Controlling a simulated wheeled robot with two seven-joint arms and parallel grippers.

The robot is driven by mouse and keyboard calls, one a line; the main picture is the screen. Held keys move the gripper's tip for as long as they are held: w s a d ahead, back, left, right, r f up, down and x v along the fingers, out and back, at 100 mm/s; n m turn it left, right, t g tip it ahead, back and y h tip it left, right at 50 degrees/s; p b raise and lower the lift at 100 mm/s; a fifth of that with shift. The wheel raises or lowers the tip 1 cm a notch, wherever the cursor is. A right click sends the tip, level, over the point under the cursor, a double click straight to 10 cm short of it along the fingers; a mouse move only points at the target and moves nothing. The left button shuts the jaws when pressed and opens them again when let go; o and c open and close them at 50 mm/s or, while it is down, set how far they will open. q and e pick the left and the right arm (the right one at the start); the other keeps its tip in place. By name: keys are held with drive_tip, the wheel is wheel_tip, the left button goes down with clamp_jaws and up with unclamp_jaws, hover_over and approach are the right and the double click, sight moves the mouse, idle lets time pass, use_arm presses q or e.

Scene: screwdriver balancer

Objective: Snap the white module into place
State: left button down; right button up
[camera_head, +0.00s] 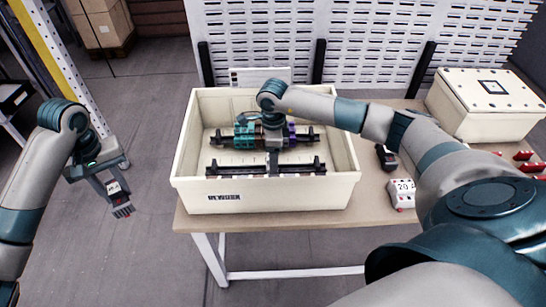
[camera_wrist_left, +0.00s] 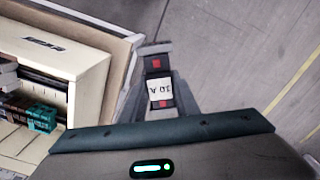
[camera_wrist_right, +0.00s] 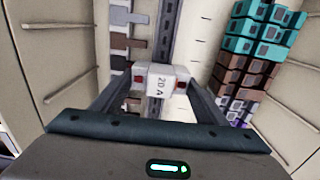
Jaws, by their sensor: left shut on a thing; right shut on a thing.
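A white module (camera_wrist_right: 160,82) labelled "20 A" is held between the fingers of my right gripper (camera_wrist_right: 162,90), inside the cream enclosure box (camera_head: 266,203). My right gripper (camera_head: 273,158) reaches down between the box's two rails in the head view, and the module is mostly hidden there. A dark rail (camera_wrist_right: 166,32) runs beyond the module in the right wrist view; whether they touch I cannot tell. My left gripper (camera_head: 119,198) is shut on a dark module (camera_wrist_left: 156,66) with a white label and red squares, in the air left of the box.
The back rail carries teal modules (camera_head: 222,138) and purple ones (camera_head: 291,133). The front rail (camera_head: 225,170) looks largely bare. Another white module (camera_head: 401,194) and a dark module (camera_head: 386,157) rest on the table (camera_head: 330,227). A lidded box (camera_head: 492,105) stands at right.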

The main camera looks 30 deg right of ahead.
use_arm(q)
drive_tip(key=shift+f+b, duration=0.25)
drive_tip(key=shift+b, duration=0.05)
use_arm(e)
drive_tip(key=shift+s+f, duration=0.1)
drive_tip(key=shift+f, duration=0.25)
idle(0.3)
use_arm(q)
drive_tip(key=shift+f+b, duration=0.3)
use_arm(e)
drive_tip(key=shift+f, duration=0.1)
idle(0.7)
drive_tip(key=o, duration=1.3)
drive_tip(key=shift+c, duration=0.2)
use_arm(q)
wheel_tip(320, 180, down, 4)
drive_tip(key=b, duration=0.3)
drive_tip(key=shift+r, duration=0.25)
use_arm(e)
wheel_tip(320, 180, up, 12)
